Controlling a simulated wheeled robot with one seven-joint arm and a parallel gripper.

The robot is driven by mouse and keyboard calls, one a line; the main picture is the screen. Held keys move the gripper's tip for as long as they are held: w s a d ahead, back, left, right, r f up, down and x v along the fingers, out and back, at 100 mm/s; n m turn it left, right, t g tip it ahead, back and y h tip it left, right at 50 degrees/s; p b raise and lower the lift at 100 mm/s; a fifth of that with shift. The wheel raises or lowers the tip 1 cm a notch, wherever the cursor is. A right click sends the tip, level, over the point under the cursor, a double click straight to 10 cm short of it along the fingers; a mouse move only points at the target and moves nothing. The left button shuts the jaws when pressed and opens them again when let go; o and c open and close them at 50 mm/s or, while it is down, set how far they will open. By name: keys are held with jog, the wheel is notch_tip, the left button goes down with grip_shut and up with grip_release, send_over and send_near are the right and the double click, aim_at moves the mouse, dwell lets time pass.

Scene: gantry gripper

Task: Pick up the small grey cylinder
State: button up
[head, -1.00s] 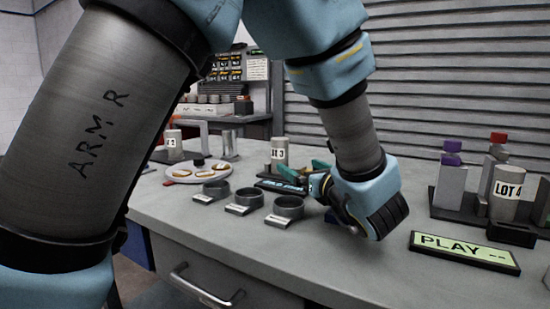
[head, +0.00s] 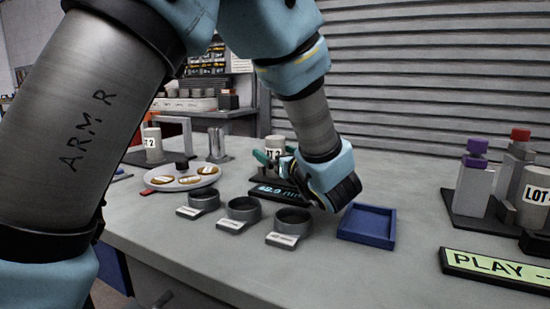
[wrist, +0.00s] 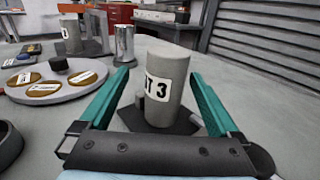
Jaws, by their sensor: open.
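A grey cylinder with a white label ending in "T 3" (wrist: 168,82) stands upright on a dark base in the wrist view. My gripper (wrist: 158,76) is open, with one teal finger on each side of the pair and nothing gripped. In the head view my gripper (head: 272,158) is at the labelled cylinder (head: 275,143), behind a dark display. The small cylinder cannot be made out there.
Three dark rings (head: 243,208) with labels line the front. A blue tray (head: 367,225) is to their right. A round plate with gold discs (head: 207,171) and metal cylinders (head: 219,143) are left. Blocks on a dark base and a PLAY sign (head: 490,265) are right.

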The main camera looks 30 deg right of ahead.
aim_at(271, 148)
jog(key=w, duration=0.2)
jog(key=w+d, duration=0.1)
jog(key=w, duration=0.2)
jog(key=shift+d+f, duration=0.1)
jog(key=shift+d, duration=0.05)
grip_shut()
dwell(0.6)
